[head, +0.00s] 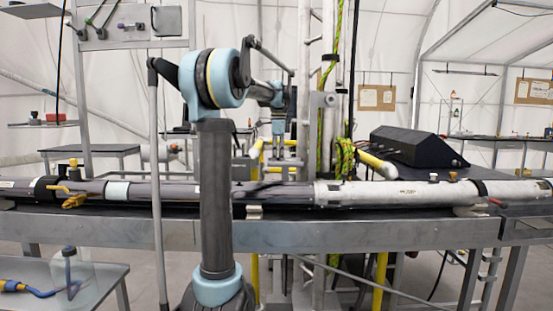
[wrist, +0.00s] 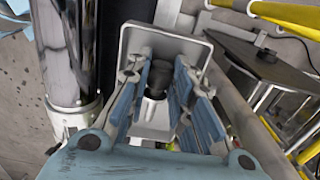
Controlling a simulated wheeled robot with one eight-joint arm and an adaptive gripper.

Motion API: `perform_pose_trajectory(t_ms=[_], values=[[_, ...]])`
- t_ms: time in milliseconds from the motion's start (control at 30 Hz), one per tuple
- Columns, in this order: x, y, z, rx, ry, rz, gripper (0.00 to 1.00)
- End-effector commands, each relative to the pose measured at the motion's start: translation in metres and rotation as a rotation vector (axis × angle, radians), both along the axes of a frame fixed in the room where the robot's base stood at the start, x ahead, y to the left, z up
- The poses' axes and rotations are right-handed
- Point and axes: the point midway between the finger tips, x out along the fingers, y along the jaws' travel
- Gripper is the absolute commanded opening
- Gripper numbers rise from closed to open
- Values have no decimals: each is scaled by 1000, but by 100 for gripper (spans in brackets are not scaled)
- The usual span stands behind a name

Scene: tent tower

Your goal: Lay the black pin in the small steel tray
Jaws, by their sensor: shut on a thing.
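In the wrist view, my gripper (wrist: 160,72) reaches forward with blue-padded fingers on both sides of a dark upright piece, which looks like the black pin (wrist: 159,77). It is shut on this pin, whose lower part looks pale and metallic. The small steel tray (wrist: 168,32), light grey with a raised rim, shows beyond and below the fingers. The pin appears over the tray's inside; I cannot tell whether it touches the tray floor. In the head view, my arm stands in front of the bench, and the pin and tray cannot be made out.
A long pipe (head: 390,193), grey to the left and white to the right, lies along the bench (head: 390,236). A black sloped box (head: 412,147) stands behind it. Yellow rails (wrist: 285,15) are close to the tray's right. A glass jar (head: 72,276) stands on a low left table.

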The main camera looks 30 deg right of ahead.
Motion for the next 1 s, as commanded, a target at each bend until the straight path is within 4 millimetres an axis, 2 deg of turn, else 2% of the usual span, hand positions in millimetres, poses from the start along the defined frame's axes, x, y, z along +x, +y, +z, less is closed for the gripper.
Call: perform_pose_trajectory(t_ms=[33,100,433,567,667,1000], values=[[0,0,0,0,0,0,28],[0,0,0,0,0,0,41],[0,0,1,0,0,0,41],[0,0,9,0,0,0,41],[0,0,21,0,0,0,41],[0,0,84,0,0,0,41]])
